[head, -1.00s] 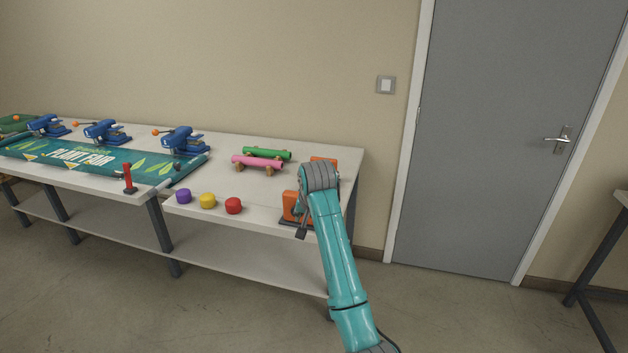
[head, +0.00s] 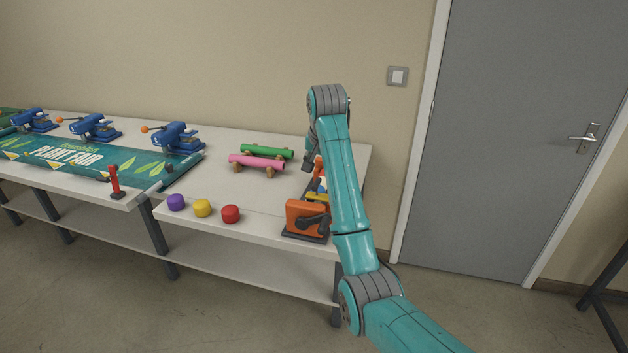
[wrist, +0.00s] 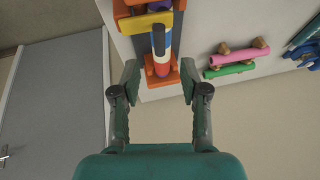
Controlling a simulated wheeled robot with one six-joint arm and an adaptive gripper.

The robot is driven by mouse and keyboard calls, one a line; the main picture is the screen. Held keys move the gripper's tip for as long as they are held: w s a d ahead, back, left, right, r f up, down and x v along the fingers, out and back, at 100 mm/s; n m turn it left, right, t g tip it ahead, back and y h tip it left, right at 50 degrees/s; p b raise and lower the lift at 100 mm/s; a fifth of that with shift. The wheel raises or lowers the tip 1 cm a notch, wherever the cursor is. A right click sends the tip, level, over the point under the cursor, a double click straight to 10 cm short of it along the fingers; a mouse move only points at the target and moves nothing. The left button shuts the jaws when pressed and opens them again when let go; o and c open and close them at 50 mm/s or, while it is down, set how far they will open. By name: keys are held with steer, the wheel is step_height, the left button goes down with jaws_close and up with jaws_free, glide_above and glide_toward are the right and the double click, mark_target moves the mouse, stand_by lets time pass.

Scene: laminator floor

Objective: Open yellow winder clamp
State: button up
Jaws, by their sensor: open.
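The winder is an orange stand (head: 304,218) at the right end of the table, partly hidden by my arm. Its yellow clamp (head: 318,197) shows as a small strip beside my arm. In the head view my gripper (head: 309,160) is above the table behind the winder, partly hidden.
Purple, yellow (head: 202,208) and red caps sit along the front edge. Pink (head: 257,161) and green rolls lie on wooden rests behind. Blue clamp devices (head: 175,136) and a green banner (head: 70,153) are at left. A grey door (head: 520,130) stands at right.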

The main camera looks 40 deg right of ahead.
mark_target(316, 183)
steer(key=x, duration=1)
steer(key=shift+w+d+f, duration=0.1)
steer(key=shift+f, duration=0.15)
jaws_close()
